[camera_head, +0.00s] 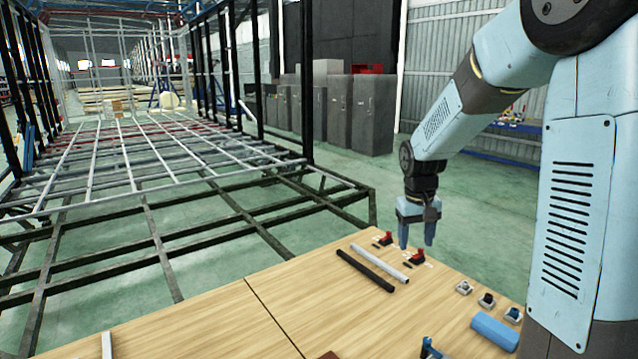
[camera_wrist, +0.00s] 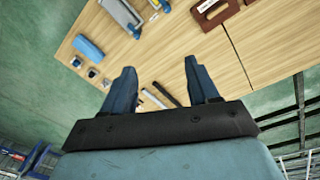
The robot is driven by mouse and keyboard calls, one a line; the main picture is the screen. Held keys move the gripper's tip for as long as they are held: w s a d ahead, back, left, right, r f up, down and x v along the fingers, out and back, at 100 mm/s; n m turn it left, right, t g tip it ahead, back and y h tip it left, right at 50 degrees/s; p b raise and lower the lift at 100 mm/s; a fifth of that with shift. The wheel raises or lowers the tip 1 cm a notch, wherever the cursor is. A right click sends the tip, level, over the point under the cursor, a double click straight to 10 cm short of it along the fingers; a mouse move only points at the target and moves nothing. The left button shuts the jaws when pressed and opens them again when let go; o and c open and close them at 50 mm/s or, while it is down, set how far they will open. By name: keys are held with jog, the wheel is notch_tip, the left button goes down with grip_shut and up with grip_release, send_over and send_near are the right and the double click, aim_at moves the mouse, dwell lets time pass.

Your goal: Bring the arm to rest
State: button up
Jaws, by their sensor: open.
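My gripper (camera_head: 416,234) hangs at the end of my pale blue arm, fingers pointing down, above the far right part of the wooden table (camera_head: 200,325). In the wrist view my gripper (camera_wrist: 160,85) has its two dark blue fingers spread wide apart. Nothing is between them, so it is open and empty. Red clamps (camera_head: 416,257) sit on the table close to the gripper in the head view. I cannot tell the exact height of the fingertips over the table.
A black bar (camera_head: 365,270) and a light bar (camera_head: 380,263) lie side by side on the table. Small parts (camera_head: 487,299) and a blue block (camera_head: 495,331) lie at its right edge. A metal trailer frame (camera_head: 150,200) stands beyond. Grey cabinets (camera_head: 372,115) stand behind.

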jog(key=s+r+t, duration=0.1)
jog(key=s+r, duration=0.3)
jog(key=s, duration=0.4)
jog(key=s+r+m+t, duration=0.1)
jog(key=s+r+t, duration=0.1)
jog(key=s+r, duration=0.3)
jog(key=s+r+t, duration=0.2)
jog(key=s+r, duration=0.2)
jog(key=s, duration=0.8)
jog(key=shift+s+r+y, duration=0.2)
jog(key=shift+r+y, duration=0.1)
jog(key=shift+y, duration=0.1)
